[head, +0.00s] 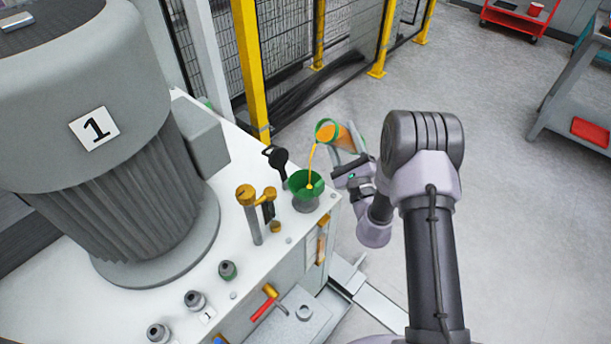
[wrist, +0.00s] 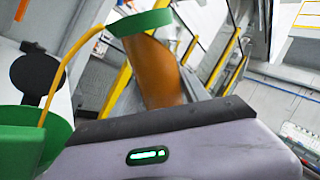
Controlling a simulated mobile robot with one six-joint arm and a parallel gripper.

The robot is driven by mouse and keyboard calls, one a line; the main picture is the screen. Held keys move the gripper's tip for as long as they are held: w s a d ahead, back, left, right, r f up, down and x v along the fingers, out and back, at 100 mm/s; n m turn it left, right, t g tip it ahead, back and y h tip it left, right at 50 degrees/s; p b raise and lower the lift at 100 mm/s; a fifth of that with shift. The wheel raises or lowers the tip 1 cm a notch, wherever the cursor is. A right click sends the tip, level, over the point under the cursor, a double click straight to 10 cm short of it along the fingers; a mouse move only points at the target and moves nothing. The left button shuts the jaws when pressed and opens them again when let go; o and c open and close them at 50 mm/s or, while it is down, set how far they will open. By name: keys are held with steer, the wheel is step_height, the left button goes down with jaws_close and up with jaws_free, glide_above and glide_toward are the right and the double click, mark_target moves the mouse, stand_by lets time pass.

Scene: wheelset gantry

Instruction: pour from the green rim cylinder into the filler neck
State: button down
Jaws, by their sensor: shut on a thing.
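The green rim cylinder (head: 340,135) is clear-walled with orange liquid inside and is tilted with its mouth to the left. It also shows in the wrist view (wrist: 152,70). My gripper (head: 352,165) is shut on it, to the right of the tank; the fingertips are mostly hidden. A thin orange stream (head: 311,162) runs from the rim down into the green funnel-shaped filler neck (head: 306,186) on the tank's corner. The filler neck also shows at the left of the wrist view (wrist: 30,140). The cylinder is above it and apart from it.
A black cap (head: 277,160) stands open beside the filler neck. A brass-topped breather (head: 249,205) stands just left of it. A large motor marked 1 (head: 100,150) fills the left of the tank top. Yellow fence posts (head: 250,60) rise behind.

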mark_target(342, 146)
steer(key=shift+w+d+f+n+y+b, duration=0.15)
steer(key=shift+f+n+y+b, duration=0.35)
steer(key=shift+f+n+b, duration=1)
steer(key=shift+r+b, duration=0.15)
steer(key=shift+b, duration=0.55)
steer(key=shift+r+n+y+b, duration=0.3)
steer(key=shift+r+n+y, duration=0.35)
steer(key=shift+n, duration=0.35)
steer(key=shift+r+n+y+b, duration=0.3)
steer(key=shift+r+n+y, duration=0.2)
steer(key=shift+n+y, duration=0.4)
stand_by(0.5)
